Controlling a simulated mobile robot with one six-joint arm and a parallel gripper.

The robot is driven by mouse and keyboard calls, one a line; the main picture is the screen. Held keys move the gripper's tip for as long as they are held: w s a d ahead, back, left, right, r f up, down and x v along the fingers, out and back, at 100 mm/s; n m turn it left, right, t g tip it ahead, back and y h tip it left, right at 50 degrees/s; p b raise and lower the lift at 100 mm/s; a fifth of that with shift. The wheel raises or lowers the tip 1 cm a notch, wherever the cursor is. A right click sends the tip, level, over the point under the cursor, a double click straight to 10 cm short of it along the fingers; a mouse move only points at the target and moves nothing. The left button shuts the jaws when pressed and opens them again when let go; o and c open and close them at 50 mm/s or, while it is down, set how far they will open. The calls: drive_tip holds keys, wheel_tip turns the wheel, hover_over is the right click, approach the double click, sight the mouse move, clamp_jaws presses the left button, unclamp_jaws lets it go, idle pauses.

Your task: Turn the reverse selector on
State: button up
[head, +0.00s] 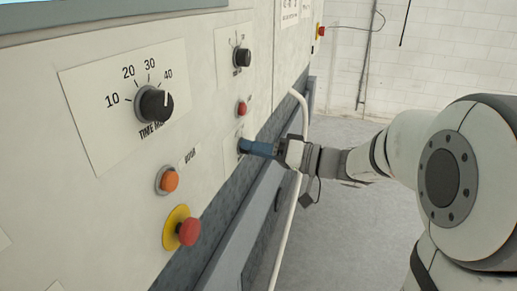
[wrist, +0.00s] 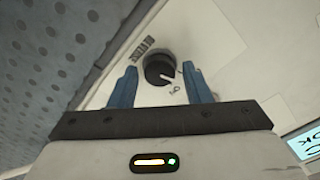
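The reverse selector (wrist: 159,68) is a round black knob with a white pointer mark, on a pale plate lettered "REVERSE". In the wrist view its mark points down and right, towards small markings. My gripper (wrist: 162,76) has its two blue fingers apart, one to each side of the knob, with visible gaps between fingers and knob. In the head view my gripper (head: 256,149) is at the panel's lower right, its tips close to the panel face. There the selector is mostly hidden by the fingers.
On the panel are a timer dial (head: 154,104), another black knob (head: 242,57), a small red button (head: 242,108), an orange button (head: 169,181) and a red mushroom button (head: 188,231) on yellow. A pale hose (head: 303,118) runs behind my wrist. The floor at right is clear.

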drive_tip(key=c, duration=0.8)
drive_tip(key=shift+o, duration=0.2)
drive_tip(key=shift+f+m+b, duration=0.1)
drive_tip(key=shift+m+b, duration=0.2)
drive_tip(key=shift+b, duration=0.2)
drive_tip(key=m+b, duration=0.5)
drive_tip(key=m, duration=0.2)
drive_tip(key=shift+r+m, duration=0.2)
drive_tip(key=shift+m, duration=0.1)
drive_tip(key=o, duration=1)
drive_tip(key=shift+f, duration=0.1)
